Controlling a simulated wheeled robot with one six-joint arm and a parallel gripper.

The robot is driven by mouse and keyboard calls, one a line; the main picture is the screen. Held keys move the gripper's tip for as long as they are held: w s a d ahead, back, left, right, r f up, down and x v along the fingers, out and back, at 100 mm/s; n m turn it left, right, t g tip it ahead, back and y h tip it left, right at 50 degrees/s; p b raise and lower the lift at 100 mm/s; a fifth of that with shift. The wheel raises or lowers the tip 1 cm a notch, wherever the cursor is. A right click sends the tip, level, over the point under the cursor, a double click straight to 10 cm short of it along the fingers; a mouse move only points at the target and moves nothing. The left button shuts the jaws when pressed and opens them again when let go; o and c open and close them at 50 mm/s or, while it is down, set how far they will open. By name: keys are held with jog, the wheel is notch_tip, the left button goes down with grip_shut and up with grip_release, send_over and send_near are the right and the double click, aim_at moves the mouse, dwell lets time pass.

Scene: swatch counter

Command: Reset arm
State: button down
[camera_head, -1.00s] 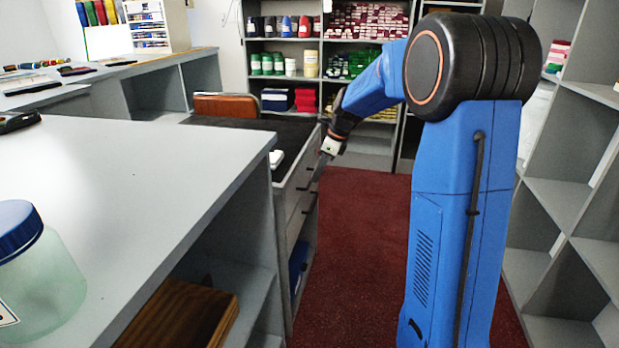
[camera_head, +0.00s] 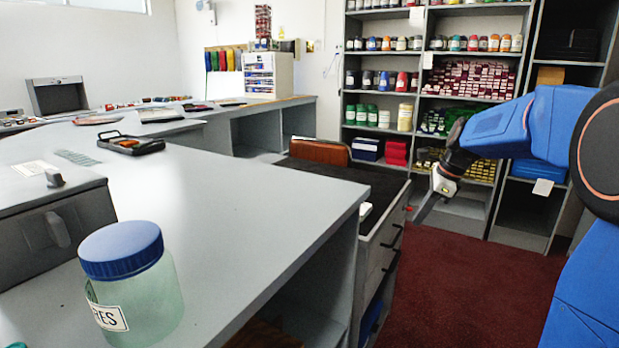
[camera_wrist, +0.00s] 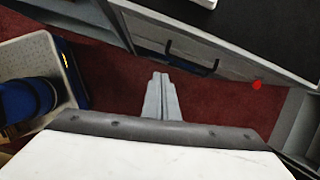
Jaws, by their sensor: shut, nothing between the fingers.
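My gripper (camera_head: 424,208) hangs at the end of my blue arm, pointing down and left, in front of the drawer unit (camera_head: 381,254) in the head view. In the wrist view my gripper (camera_wrist: 162,80) has its two grey fingers together, with nothing between them. Below the fingers in that view is dark red carpet (camera_wrist: 118,85).
A grey counter (camera_head: 240,210) fills the left, bearing a blue-lidded jar (camera_head: 150,290) and a black tray (camera_head: 130,143). Shelves of coloured jars (camera_head: 384,117) stand at the back. The drawer unit's dark handles (camera_wrist: 190,60) face my gripper. Carpet (camera_head: 470,290) is clear at right.

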jog(key=s+a+n+t+h, duration=0.1)
jog(key=s+a+n, duration=0.2)
jog(key=s+n, duration=0.5)
jog(key=s+a+n+h, duration=0.1)
jog(key=s+a+n, duration=0.25)
jog(key=s, duration=0.95)
jog(key=s+f+n, duration=0.3)
jog(key=s+n, duration=0.2)
jog(key=s, duration=0.3)
jog(key=s+f+n+t+h, duration=0.1)
jog(key=s+f+n, duration=0.3)
jog(key=s+n, duration=0.2)
jog(key=shift+s+d, duration=0.25)
jog(key=shift+s, duration=0.65)
jog(key=shift+r, duration=0.1)
